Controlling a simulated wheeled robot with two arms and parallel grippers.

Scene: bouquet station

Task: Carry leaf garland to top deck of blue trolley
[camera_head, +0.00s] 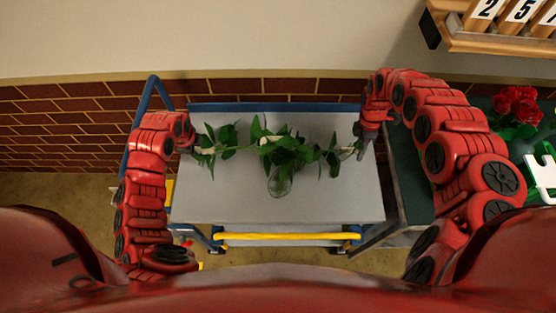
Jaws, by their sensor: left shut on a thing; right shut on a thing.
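The leaf garland (222,142), a strand of green leaves with a few pale buds, stretches left to right over the blue trolley's grey top deck (230,200). My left gripper (192,150) is shut on its left end. My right gripper (358,146) is shut on its right end. Both grippers are over the deck's far half, near its left and right sides. I cannot tell whether the garland's middle touches the deck. A clear glass vessel (279,184) shows below the garland's middle; leaves hide its upper part.
The trolley has a blue handle frame (150,95) at left and a yellow bar (290,236) in front. A dark green table (405,170) stands close at right, with red roses (517,105) and a white-and-green item (543,172). The deck's near half is clear.

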